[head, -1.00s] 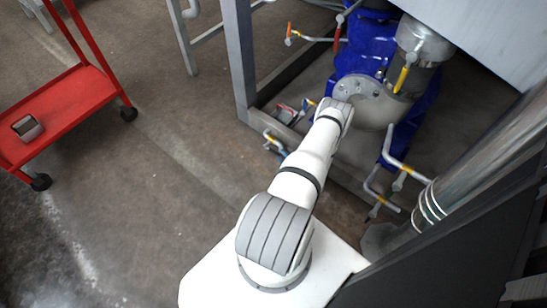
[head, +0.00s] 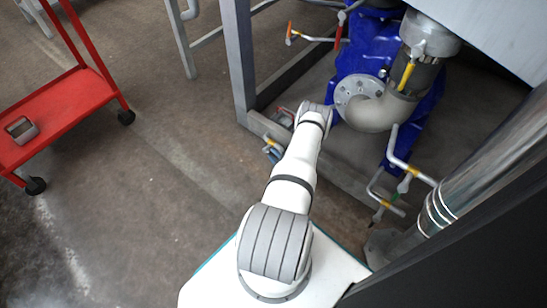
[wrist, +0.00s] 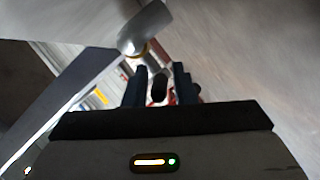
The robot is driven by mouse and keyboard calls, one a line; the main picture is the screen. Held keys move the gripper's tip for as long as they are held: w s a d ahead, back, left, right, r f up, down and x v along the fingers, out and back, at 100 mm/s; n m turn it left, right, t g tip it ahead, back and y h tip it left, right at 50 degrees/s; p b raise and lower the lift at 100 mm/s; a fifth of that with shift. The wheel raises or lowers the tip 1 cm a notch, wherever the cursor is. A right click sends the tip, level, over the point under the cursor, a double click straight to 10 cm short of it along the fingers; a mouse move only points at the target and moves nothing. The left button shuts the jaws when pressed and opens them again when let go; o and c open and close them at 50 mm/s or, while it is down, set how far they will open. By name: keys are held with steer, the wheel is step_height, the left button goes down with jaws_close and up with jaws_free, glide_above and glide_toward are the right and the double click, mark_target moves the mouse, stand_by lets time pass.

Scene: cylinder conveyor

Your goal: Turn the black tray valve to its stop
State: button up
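A dark, rounded black piece (wrist: 159,87), which looks like the black valve's handle, shows in the wrist view between the two fingers of my gripper (wrist: 160,84). The fingers are apart, with a gap on each side of the black piece; contact is not visible. A grey pipe end (wrist: 146,28) with a yellow ring lies just beyond the fingers. Some red shows behind the right finger. In the head view the wrist of my arm is at the lower frame beam, and the fingers and the black valve cannot be made out there.
A grey frame post (head: 238,60) stands left of the blue machine (head: 365,60). A flanged elbow pipe (head: 375,112) is right of my wrist. Thin pipes with yellow bands (head: 410,168) stick out at right. A red cart (head: 62,112) stands far left on open floor.

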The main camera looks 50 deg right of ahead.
jaws_close()
